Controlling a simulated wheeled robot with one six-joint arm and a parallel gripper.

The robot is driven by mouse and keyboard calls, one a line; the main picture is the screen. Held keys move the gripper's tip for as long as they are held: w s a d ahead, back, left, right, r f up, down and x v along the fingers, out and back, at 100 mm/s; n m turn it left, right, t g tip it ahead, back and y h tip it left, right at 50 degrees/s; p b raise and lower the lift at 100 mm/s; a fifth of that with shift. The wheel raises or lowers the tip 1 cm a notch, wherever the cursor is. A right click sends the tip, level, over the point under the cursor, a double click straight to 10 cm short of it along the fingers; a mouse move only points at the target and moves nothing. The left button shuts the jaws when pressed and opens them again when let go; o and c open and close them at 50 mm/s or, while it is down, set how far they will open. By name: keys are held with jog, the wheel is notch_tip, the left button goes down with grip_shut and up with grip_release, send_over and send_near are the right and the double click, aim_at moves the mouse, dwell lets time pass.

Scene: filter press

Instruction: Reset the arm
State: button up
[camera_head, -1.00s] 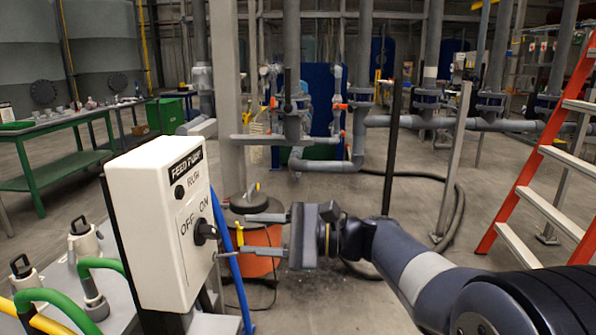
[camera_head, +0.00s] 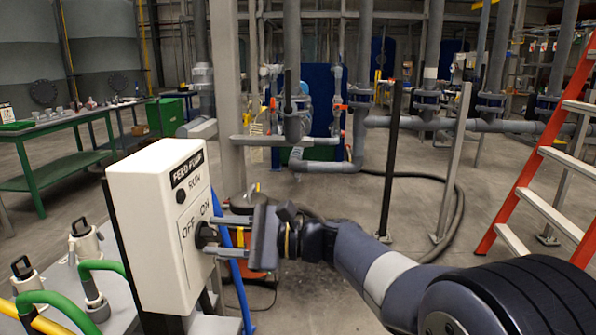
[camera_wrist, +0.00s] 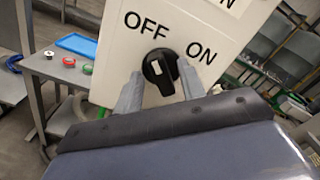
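The white control box (camera_head: 155,225) stands at the left in the head view, labelled FEED PUMP, with OFF and ON lettering. In the head view the knob (camera_head: 205,235) is partly behind my fingers. My gripper (camera_head: 212,233) reaches in from the right, at the box front. Its fingers (camera_wrist: 160,95) are apart, one on each side of the knob. I see no clear grip; whether a finger touches the knob is hard to tell.
A black post (camera_head: 393,150) and an orange ladder (camera_head: 535,165) stand to the right. A green table (camera_head: 70,175) is at the left.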

jog(key=m+p, duration=0.3)
jog(key=p, duration=0.1)
jog(key=shift+w+d+r+m, duration=0.1)
jog(key=shift+r+m, duration=0.3)
jog(key=shift+m+p, duration=1)
jog(key=shift+p, duration=0.05)
jog(key=shift+f+m+p, duration=0.2)
jog(key=shift+m+p, duration=0.15)
jog(key=shift+m, duration=0.15)
